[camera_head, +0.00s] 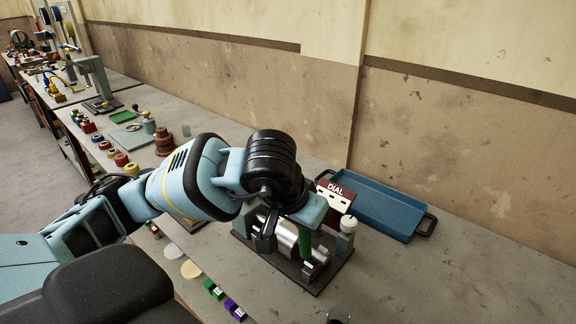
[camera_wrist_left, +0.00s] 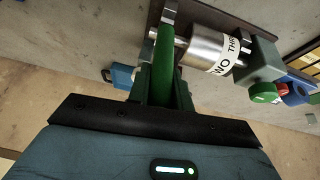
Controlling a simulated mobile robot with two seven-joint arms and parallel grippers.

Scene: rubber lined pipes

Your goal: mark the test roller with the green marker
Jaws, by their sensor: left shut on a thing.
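The test roller (camera_head: 287,236) is a silver cylinder lying in a dark-based stand (camera_head: 318,280) on the bench. In the left wrist view the roller (camera_wrist_left: 203,48) shows white labels reading "TWO" and part of "THR". My left gripper (camera_wrist_left: 162,92) is shut on the green marker (camera_wrist_left: 164,60). The marker's far end overlaps the left end of the roller in that view; I cannot tell whether they touch. In the head view my left gripper (camera_head: 265,232) is over the stand, and its wrist hides part of the roller. My right gripper is not in view.
A "DIAL" box (camera_head: 336,194) stands behind the stand. A blue tray (camera_head: 372,211) lies behind it by the wall. Green (camera_head: 213,288) and purple (camera_head: 234,309) blocks lie in front. Several coloured pieces line the bench to the left. The bench at right is mostly clear.

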